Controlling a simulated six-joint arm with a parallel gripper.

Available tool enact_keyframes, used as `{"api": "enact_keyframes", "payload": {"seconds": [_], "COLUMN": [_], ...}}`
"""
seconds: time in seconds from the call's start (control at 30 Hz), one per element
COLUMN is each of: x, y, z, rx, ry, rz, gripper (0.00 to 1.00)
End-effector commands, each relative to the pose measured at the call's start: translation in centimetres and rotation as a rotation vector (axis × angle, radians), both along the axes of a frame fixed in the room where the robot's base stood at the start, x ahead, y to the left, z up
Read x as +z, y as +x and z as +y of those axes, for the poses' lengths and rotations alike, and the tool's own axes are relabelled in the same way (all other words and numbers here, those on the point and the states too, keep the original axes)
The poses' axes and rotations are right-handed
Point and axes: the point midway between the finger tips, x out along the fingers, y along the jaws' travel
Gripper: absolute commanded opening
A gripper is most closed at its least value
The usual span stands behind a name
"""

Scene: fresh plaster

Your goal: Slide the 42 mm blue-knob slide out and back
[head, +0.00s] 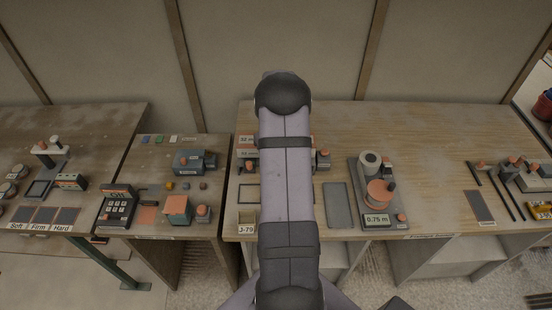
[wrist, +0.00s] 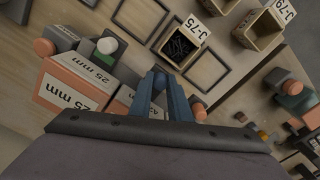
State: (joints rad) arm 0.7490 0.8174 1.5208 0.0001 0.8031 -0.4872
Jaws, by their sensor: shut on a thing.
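My gripper (wrist: 160,82) shows in the wrist view, its two blue-grey fingers close together beside a row of slide blocks. It is shut on a small part, which the fingers mostly hide; it appears to be the blue knob of the 42 mm slide. An orange block labelled 25 mm (wrist: 68,92) lies to the left, and a second orange block (wrist: 122,104) sits close to the fingers, its label partly covered. A pale green-white knob (wrist: 107,45) and a salmon knob (wrist: 43,47) stand to the left. In the head view my arm hides the gripper and most of the slides.
In the wrist view, open boxes labelled J-75 (wrist: 180,48) and J-79 (wrist: 262,28) stand beyond the fingers, with thin outlined frames on the bench nearby. In the head view, a device reading 0.75 m (head: 376,220) stands right of my arm. The bench (head: 435,135) behind it is clear.

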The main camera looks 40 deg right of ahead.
Motion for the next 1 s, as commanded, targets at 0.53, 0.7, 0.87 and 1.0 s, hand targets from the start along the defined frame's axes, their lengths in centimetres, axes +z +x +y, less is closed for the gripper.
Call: {"api": "enact_keyframes", "payload": {"seconds": [0.53,0.7,0.87,1.0], "x": [0.4,1.8,3.3,4.5], "y": [0.0,0.0,0.0,0.0], "z": [0.0,0.0,0.0,0.0], "rx": [0.0,0.0,0.0,0.0], "ry": [0.001,0.0,0.0,0.0], "rz": [0.001,0.0,0.0,0.0], "gripper": [0.36,0.36,0.36,0.36]}}
